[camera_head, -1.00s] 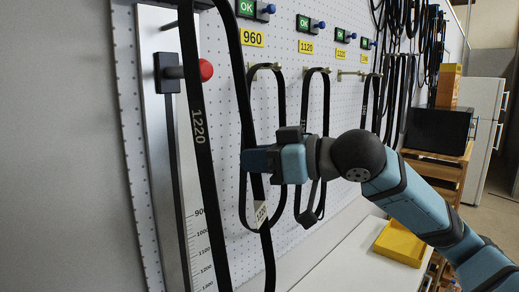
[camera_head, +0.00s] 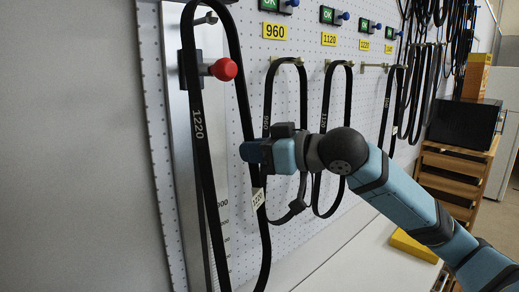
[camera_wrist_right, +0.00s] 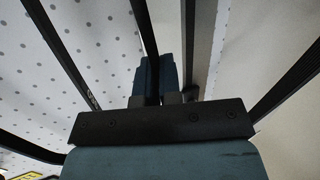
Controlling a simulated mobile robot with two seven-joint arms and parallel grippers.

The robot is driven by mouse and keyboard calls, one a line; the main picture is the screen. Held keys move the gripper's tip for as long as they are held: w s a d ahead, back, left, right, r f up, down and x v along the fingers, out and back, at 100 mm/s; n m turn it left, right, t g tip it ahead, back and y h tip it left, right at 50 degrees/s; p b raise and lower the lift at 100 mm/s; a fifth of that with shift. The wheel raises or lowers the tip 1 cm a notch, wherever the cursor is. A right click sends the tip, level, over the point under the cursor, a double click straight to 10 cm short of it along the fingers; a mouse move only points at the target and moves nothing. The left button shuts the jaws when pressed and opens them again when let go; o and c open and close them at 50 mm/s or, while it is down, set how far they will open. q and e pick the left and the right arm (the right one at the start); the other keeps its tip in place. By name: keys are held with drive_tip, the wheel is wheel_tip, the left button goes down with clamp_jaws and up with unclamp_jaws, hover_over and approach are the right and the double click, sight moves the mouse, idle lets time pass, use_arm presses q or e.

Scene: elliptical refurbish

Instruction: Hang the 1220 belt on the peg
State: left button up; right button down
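The 1220 belt (camera_head: 198,125) is a long black loop with a white number print and a white tag. It hangs in the foreground of the head view, its lower end near the bottom edge. My right gripper (camera_head: 252,152) is shut on its right strand; the wrist view shows that strand between the fingers (camera_wrist_right: 155,80). The peg (camera_head: 374,66) below the yellow 1220 label (camera_head: 364,45) sticks out of the white pegboard, bare, to the right of the gripper. My left gripper is not in view.
A measuring stand with a red knob (camera_head: 224,69) is behind the belt; I cannot tell whether they touch. Belts hang under the 960 label (camera_head: 274,31) and 1120 label (camera_head: 328,39). A yellow box (camera_head: 411,246) sits on the white ledge. A wooden shelf stands right.

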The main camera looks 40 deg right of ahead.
drive_tip(key=w, duration=0.1)
drive_tip(key=w+f, duration=0.1)
drive_tip(key=shift+w+a+f, duration=0.1)
drive_tip(key=shift+w, duration=0.2)
drive_tip(key=shift+f, duration=0.35)
drive_tip(key=shift+a+f, duration=0.1)
idle(0.4)
drive_tip(key=c, duration=1.2)
unclamp_jaws()
drive_tip(key=shift+b+v, duration=2.9)
drive_tip(key=shift+v, duration=4)
